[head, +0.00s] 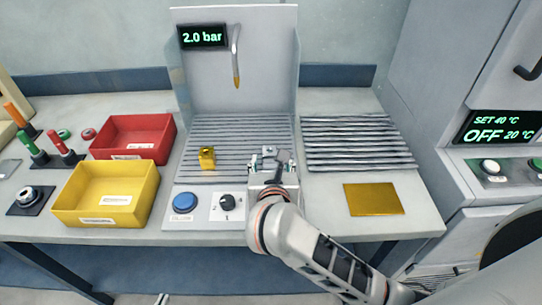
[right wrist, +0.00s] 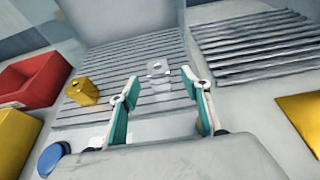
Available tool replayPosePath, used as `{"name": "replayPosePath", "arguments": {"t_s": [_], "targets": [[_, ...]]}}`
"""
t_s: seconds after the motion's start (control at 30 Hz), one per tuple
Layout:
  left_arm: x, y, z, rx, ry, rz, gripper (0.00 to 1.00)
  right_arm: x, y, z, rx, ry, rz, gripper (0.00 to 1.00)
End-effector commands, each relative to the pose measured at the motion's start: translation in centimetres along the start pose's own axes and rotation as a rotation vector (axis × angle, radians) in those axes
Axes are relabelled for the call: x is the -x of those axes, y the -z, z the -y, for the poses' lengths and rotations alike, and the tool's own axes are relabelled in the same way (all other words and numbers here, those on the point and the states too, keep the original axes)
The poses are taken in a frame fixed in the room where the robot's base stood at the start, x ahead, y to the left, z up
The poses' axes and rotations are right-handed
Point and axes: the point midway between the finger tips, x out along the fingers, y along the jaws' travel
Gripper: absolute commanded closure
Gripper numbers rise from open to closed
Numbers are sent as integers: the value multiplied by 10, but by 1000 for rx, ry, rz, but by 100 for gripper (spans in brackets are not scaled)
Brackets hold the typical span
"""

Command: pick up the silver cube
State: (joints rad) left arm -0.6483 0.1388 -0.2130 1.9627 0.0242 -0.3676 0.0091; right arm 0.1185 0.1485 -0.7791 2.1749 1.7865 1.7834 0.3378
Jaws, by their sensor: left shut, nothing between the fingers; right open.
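The silver cube (right wrist: 158,67) sits on the grey slatted rack under the pressure display. In the right wrist view it lies ahead of my right gripper (right wrist: 163,92), between the lines of its two fingers and apart from them. In the head view the cube (head: 268,150) shows just past my right gripper (head: 272,164), partly hidden by it. The right gripper is open and empty, low over the rack's front right part. Only the tips of my left gripper (head: 162,299) show at the bottom edge of the head view, shut and empty, in front of the table.
A gold cube (head: 207,158) stands on the slatted rack (head: 235,135) left of the silver cube. Red (head: 133,135) and yellow (head: 105,192) bins stand left. A blue button (head: 184,201) and a knob (head: 227,201) are in front. A second rack (head: 358,143) and gold plate (head: 373,199) lie right.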

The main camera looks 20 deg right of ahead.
Motion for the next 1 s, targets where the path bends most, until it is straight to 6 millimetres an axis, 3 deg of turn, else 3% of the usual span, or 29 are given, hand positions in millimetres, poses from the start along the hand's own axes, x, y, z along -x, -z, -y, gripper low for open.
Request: {"name": "replayPosePath", "arguments": {"t_s": [0.4,0.73,0.77,0.93,1.0], "targets": [[2,3,2,-2,1,1,100,-52,-4,-3,3,4,3,53],[2,3,1,-2,1,1,100,-60,-3,-3,0,3,1,53],[2,3,1,-2,1,1,100,-60,-3,-3,0,3,1,55],[2,3,1,-2,0,2,100,-60,-3,-3,0,3,1,100],[2,2,1,-2,0,2,100,-60,-3,-3,0,3,1,100]]}}
